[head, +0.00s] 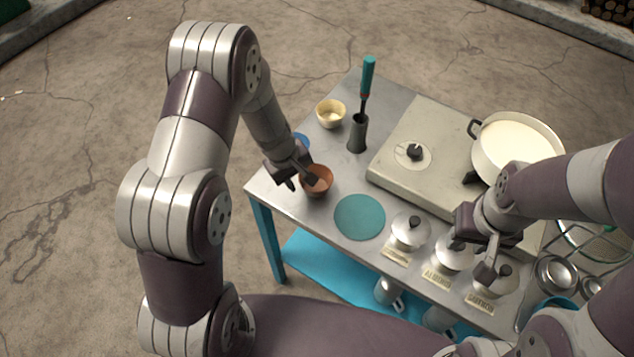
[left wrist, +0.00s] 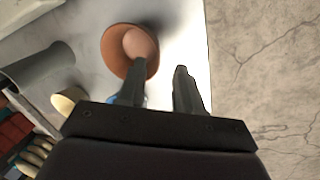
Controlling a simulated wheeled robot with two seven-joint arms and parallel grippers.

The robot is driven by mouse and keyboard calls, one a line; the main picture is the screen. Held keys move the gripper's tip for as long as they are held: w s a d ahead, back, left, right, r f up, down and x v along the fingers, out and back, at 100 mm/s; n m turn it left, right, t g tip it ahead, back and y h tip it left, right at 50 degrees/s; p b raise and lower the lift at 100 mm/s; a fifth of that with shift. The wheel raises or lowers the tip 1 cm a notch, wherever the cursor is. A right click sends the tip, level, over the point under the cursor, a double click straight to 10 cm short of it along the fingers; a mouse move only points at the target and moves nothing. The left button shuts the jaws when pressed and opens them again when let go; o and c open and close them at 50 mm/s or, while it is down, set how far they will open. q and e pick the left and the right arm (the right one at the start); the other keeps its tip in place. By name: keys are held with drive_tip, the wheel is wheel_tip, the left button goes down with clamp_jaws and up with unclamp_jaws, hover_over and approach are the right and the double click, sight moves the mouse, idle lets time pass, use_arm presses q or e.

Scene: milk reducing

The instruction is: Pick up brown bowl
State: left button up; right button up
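The brown bowl (head: 321,188) stands upright near the left end of the metal table. My left gripper (head: 300,182) reaches down beside it. In the left wrist view the bowl (left wrist: 114,52) lies ahead of the open fingers (left wrist: 160,70). One finger overlaps the bowl's opening and the other is outside its rim, with a gap between them. Whether a finger touches the bowl cannot be told. My right gripper (head: 473,254) hovers open over the lidded pots at the table's front right, and nothing shows between its fingers.
A teal round mat (head: 360,217) lies right of the bowl. A cream bowl (head: 331,114) and a grey holder (head: 357,134) with a teal-handled tool stand behind. A stove (head: 440,150) carries a white pan (head: 517,145). Lidded silver pots (head: 411,229) line the front.

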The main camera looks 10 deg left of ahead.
use_arm(q)
drive_tip(key=x, duration=0.6)
drive_tip(key=shift+w+a, duration=0.25)
drive_tip(key=shift+w, duration=0.05)
drive_tip(key=shift+w+d, duration=0.1)
clamp_jaws()
drive_tip(key=shift+r, duration=0.1)
